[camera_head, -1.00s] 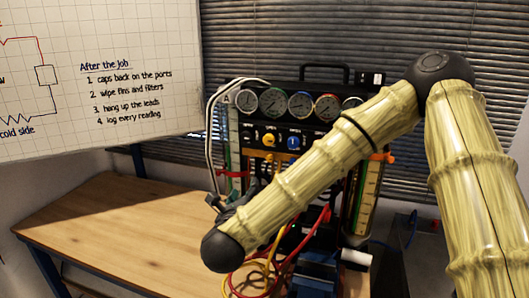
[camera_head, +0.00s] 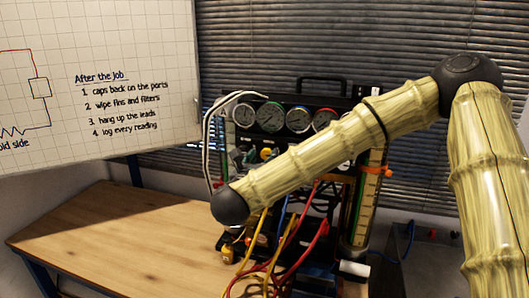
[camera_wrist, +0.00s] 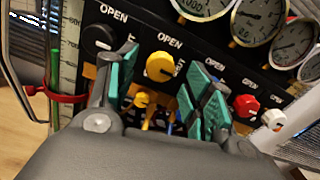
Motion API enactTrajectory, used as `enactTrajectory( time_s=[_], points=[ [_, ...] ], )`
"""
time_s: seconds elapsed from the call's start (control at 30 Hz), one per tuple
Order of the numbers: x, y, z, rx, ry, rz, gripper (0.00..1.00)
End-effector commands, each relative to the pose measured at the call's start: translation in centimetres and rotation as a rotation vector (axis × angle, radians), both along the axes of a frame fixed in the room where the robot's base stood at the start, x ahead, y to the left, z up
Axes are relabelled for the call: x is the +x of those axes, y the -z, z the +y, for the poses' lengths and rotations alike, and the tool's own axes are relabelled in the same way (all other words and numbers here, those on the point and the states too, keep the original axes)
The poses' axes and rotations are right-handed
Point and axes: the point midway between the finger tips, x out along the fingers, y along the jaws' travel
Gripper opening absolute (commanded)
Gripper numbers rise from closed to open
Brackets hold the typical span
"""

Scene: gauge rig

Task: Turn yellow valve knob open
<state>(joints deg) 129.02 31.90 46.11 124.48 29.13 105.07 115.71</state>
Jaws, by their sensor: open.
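The yellow valve knob (camera_wrist: 160,66) sits on the black panel under an "OPEN" label in the wrist view. A dark mark on its face runs toward the right, away from the label above. My gripper (camera_wrist: 167,72) is open, with one teal-padded finger to the left of the knob and the other to its right. Both fingers look apart from the knob; their exact depth is hard to tell. In the head view the yellow knob (camera_head: 267,154) shows just above my forearm, with my gripper (camera_head: 244,157) at its left, partly hidden by the arm.
A black knob (camera_wrist: 98,40) lies to the left, a red knob (camera_wrist: 247,105) and a white knob (camera_wrist: 272,119) to the right. Gauges (camera_wrist: 258,20) sit above. Yellow and red hoses (camera_head: 290,240) hang below the panel. The wooden table (camera_head: 110,235) is clear at left.

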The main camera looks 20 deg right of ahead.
Motion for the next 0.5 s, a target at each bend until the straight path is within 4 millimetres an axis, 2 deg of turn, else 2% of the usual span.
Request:
enactTrajectory(
  time_s=[0.2,0.5],
  points=[
    [1.5,-0.1,-1.1,0.0,0.001,0.0,0.51],
    [1.9,0.0,-1.2,-0.001,-0.001,0.001,0.51]
  ],
)
